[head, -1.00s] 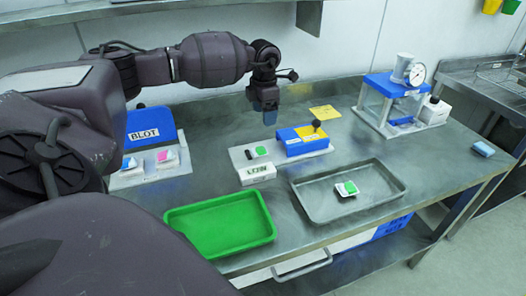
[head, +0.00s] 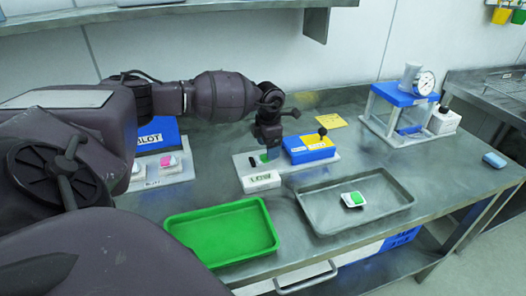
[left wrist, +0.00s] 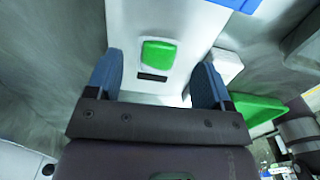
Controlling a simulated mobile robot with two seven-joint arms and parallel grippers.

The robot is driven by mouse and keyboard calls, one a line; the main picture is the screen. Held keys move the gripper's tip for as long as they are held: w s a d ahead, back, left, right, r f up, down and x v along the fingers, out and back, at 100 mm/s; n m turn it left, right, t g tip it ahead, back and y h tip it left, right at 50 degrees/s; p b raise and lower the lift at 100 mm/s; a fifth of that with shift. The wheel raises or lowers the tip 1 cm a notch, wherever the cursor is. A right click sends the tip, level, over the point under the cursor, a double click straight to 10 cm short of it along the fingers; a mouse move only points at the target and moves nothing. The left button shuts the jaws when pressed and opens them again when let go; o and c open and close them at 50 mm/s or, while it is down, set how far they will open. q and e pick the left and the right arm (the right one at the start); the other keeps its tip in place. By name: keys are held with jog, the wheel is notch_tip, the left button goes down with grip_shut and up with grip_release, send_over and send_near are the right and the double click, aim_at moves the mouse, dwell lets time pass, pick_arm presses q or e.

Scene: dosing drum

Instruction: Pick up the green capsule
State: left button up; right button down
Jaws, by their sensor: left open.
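A green capsule (left wrist: 158,53) lies on the white plate (left wrist: 180,22) of the fixture with the LOW block, beside a black slot (left wrist: 152,77). In the head view this green capsule (head: 269,157) is partly hidden by my gripper. My left gripper (head: 268,146) is right above it, pointing down, open and empty. In the left wrist view its blue fingers (left wrist: 157,72) stand apart, with the capsule between and slightly ahead of them. A second green piece (head: 356,198) sits on a small white dish in the grey tray. My right gripper is not in view.
The LOW block (head: 261,181) and a blue block with a black knob (head: 308,149) flank the capsule's spot. A green tray (head: 221,234) and a grey metal tray (head: 325,219) stand in front. The BLOT stand (head: 157,137) is left; a gauge press (head: 402,98) is right.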

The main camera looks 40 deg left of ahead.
aim_at(263, 158)
pick_arm(q)
notch_tip(263, 158, down, 3)
jog(key=shift+f, duration=0.2)
jog(key=c, duration=1)
jog(key=shift+r, duration=0.15)
